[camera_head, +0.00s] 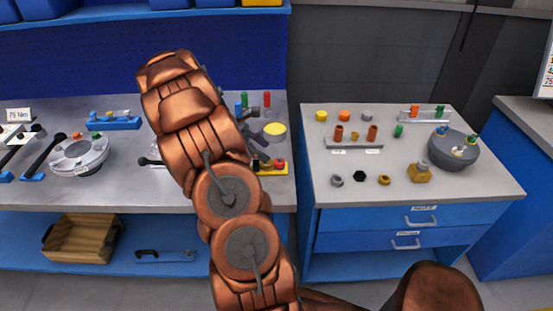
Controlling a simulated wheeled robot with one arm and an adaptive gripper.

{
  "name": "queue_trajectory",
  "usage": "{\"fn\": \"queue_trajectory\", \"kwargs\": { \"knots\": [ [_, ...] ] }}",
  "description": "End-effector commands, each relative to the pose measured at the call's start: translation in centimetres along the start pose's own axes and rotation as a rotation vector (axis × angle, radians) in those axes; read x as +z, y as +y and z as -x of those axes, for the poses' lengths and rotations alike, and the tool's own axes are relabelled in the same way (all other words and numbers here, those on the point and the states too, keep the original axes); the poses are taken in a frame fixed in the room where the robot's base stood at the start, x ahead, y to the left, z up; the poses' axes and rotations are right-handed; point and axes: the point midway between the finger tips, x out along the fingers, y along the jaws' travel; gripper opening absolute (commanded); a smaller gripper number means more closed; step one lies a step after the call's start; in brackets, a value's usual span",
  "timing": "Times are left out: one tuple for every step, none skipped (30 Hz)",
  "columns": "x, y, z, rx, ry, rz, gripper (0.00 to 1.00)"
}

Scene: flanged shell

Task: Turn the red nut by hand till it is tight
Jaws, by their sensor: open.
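My arm reaches over the left bench, and my gripper (264,153) is at its far end, dark, small and partly hidden by the arm. It looks open, with nothing seen between its fingers. Just beside and below it, a small red piece (280,163) sits on a yellow block (272,170); it may be the red nut, but it is too small to tell, nor whether the gripper touches it. A round silver flanged shell (80,158) lies at the left of the bench, with small orange-red and green pieces on its top edge.
Behind the gripper stand green, blue and red upright pieces and a yellow disc (274,129). A blue holder (113,121) is at the back left. The right bench (310,186) carries several small fittings and a grey bowl (453,151). A wooden crate (80,240) sits on the lower shelf.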

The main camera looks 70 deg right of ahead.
Motion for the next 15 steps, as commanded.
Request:
{"fn": "queue_trajectory", "kwargs": {
  "knots": [
    [0.2,-0.1,-0.7,-0.003,-0.001,0.000,0.61],
    [0.2,-0.1,-1.1,-0.003,0.000,-0.001,0.61],
    [0.2,-0.1,-1.7,-0.003,-0.001,-0.001,0.61],
    [0.2,-0.1,-2.1,-0.004,-0.002,0.000,0.61],
    [0.2,-0.1,-2.6,-0.004,-0.003,0.000,0.61],
    [0.2,-0.1,-3.2,-0.003,-0.002,0.000,0.61],
    [0.1,-0.1,-3.6,-0.003,-0.001,0.000,0.61],
    [0.1,-0.1,-4.0,-0.003,0.000,0.001,0.61],
    [0.1,-0.1,-4.5,-0.004,-0.001,0.000,0.61],
    [0.1,-0.1,-4.9,-0.005,-0.001,0.000,0.61],
    [0.1,-0.2,-5.2,-0.006,-0.002,0.000,0.61],
    [0.1,-0.2,-5.6,-0.005,-0.002,0.000,0.61],
    [0.1,-0.2,-5.8,-0.004,-0.001,0.000,0.61],
    [0.0,-0.1,-6.0,-0.004,-0.001,0.000,0.61],
    [0.0,-0.1,-6.2,-0.002,0.000,0.000,0.61]
  ]
}}
